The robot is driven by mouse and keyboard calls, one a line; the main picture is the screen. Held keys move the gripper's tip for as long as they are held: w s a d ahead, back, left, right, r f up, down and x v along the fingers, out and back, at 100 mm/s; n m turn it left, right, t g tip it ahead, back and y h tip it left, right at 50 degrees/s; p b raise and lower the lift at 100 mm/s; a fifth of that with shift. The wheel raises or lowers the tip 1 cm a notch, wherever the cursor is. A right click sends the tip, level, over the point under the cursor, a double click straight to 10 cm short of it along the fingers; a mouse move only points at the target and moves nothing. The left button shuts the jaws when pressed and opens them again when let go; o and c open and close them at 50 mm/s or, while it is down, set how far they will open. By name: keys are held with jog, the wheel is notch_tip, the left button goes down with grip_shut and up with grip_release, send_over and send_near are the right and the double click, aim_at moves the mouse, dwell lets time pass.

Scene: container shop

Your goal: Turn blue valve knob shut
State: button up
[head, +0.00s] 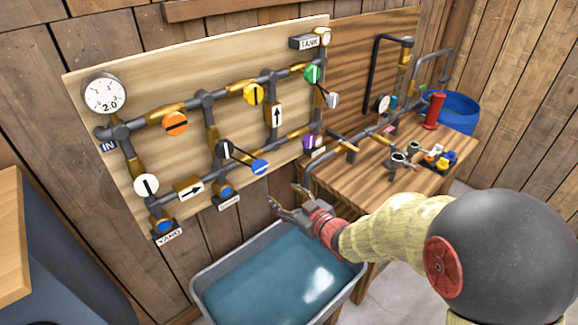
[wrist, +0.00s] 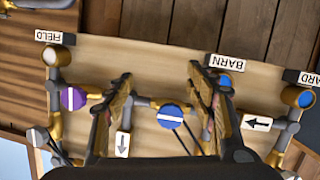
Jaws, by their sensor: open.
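The blue valve knob (head: 260,167) sits on the lower pipe run of the pale board, with a white stripe lying nearly level across its face. A dark rod runs from near it to a black knob (head: 226,148) on its left. My gripper (head: 291,200) is open and empty, in front of the board, below and right of the blue knob and apart from it. In the wrist view, which is upside down, the blue knob (wrist: 170,117) shows between the two open fingers (wrist: 160,82). The fingers hide parts of the pipes.
White (head: 146,185), orange (head: 175,125), yellow (head: 254,93), green (head: 313,74) and purple (head: 309,142) knobs sit on the surrounding pipes. A gauge (head: 104,94) is at upper left. A water-filled trough (head: 205,289) stands below the board. A wooden bench (head: 350,175) with fittings is at right.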

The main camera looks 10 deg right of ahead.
aim_at(262, 168)
notch_tip(262, 168, up, 7)
jog(key=a+n+t+y, duration=0.1)
jog(key=a+t+y, duration=0.1)
jog(key=a+y, duration=0.1)
jog(key=b+x, duration=0.1)
jog(key=x, duration=0.6)
jog(key=shift+a+r, duration=0.1)
jog(key=shift+c, duration=1.2)
jog(key=c, duration=0.9)
